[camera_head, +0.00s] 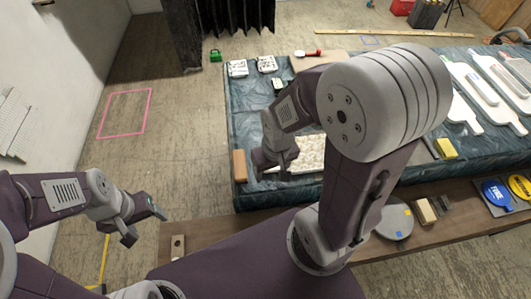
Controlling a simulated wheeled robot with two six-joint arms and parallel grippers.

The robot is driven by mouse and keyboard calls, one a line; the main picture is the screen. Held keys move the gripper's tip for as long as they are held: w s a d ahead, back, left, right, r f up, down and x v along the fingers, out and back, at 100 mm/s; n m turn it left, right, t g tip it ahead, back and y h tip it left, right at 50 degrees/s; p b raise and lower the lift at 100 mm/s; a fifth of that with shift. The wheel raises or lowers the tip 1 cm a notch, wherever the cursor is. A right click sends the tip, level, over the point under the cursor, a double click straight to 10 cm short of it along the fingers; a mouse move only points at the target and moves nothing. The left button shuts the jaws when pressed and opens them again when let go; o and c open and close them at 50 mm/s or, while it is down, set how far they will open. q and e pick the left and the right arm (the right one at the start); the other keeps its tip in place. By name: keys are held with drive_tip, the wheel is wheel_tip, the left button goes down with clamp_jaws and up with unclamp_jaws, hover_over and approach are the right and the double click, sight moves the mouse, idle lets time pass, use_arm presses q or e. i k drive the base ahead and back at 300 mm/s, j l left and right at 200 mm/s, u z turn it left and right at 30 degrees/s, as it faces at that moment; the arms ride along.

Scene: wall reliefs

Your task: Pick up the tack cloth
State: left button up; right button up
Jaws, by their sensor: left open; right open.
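A small yellow pad (445,148) lies on the dark green sheet (250,120) covering the table, right of my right arm. It may be the tack cloth, but it is too small to be sure. My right gripper (274,161) is open and empty at the left end of a white textured panel (308,156); my arm hides part of the table behind it. My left gripper (143,221) is open and empty over the floor, left of the wooden bench, well away from the yellow pad.
A tan block (239,165) stands at the table's left edge. White panels (460,108) lie at the right. The front wooden bench (440,190) carries a grey disc (394,222), small blocks and a blue round lid (496,193). The floor around the pink square (125,113) is clear.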

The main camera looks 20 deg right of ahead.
sight(444, 147)
drive_tip(key=l+z, duration=0.1)
drive_tip(key=z, duration=0.3)
drive_tip(key=l+z, duration=0.1)
drive_tip(key=z, duration=0.35)
drive_tip(key=l+z, duration=0.15)
drive_tip(key=z, duration=0.25)
drive_tip(key=l+z, duration=0.1)
drive_tip(key=z, duration=0.35)
drive_tip(key=l+z, duration=0.1)
drive_tip(key=z, duration=0.3)
drive_tip(key=i+z, duration=0.1)
drive_tip(key=z, duration=0.35)
